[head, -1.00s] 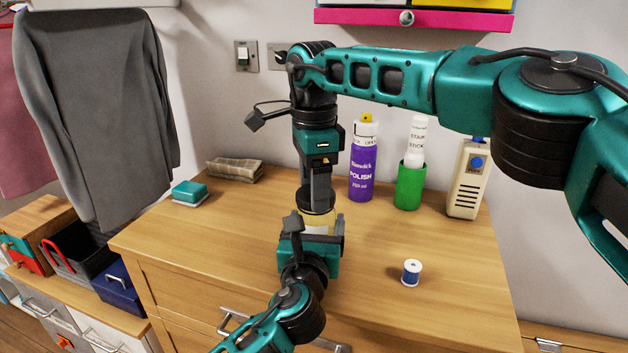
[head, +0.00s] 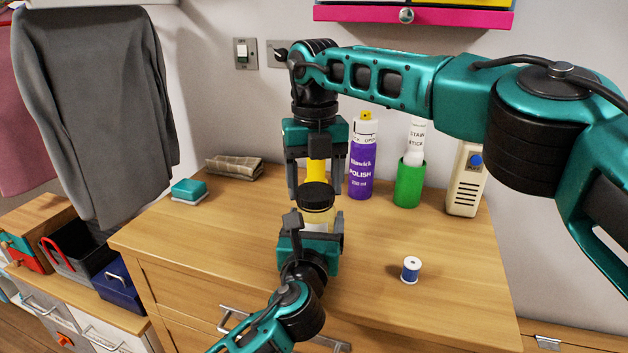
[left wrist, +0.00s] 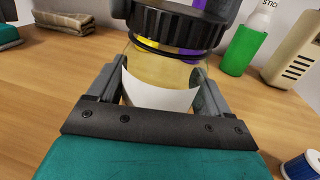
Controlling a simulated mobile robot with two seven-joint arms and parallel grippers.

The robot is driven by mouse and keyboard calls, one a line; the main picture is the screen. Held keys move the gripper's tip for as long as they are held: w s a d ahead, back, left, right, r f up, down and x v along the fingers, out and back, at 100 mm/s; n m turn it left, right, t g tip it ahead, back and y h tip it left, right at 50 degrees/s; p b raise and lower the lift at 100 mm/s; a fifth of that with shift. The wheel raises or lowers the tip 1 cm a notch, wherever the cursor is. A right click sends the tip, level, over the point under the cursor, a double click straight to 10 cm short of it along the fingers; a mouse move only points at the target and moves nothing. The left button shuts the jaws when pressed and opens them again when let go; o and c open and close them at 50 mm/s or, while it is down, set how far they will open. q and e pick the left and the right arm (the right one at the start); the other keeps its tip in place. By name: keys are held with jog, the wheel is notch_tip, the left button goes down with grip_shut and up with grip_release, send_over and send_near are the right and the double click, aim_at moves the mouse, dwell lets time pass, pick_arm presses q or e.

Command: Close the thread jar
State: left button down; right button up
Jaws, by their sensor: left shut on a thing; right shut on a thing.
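The thread jar (head: 319,215) stands upright on the wooden dresser top, a clear yellowish jar with a white label; it also shows in the left wrist view (left wrist: 160,93). Its black ribbed lid (head: 318,195) is at the jar's mouth, and in the left wrist view the lid (left wrist: 170,25) has a dark ring just below it. How tightly it sits I cannot tell. My left gripper (head: 311,232) is shut on the jar's body from the front. My right gripper (head: 317,188) comes from above, its fingers on the lid's left and right sides, shut on it.
A yellow thing (head: 316,171) stands behind the lid, partly hidden. A purple polish can (head: 361,172), a green holder (head: 408,186) and a beige box (head: 465,185) stand at the back. A blue thread spool (head: 410,270) is at right. A teal box (head: 189,189) and folded cloth (head: 234,167) lie left.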

jog(key=m, duration=0.7)
jog(key=shift+d, duration=0.1)
jog(key=m, duration=0.7)
jog(key=shift+s, duration=0.1)
jog(key=m, duration=0.5)
jog(key=shift+d+m, duration=0.1)
jog(key=shift+m, duration=0.3)
jog(key=m, duration=0.7)
jog(key=shift+s, duration=0.15)
jog(key=o, duration=1)
jog(key=shift+f, duration=0.1)
jog(key=shift+r, duration=2.3)
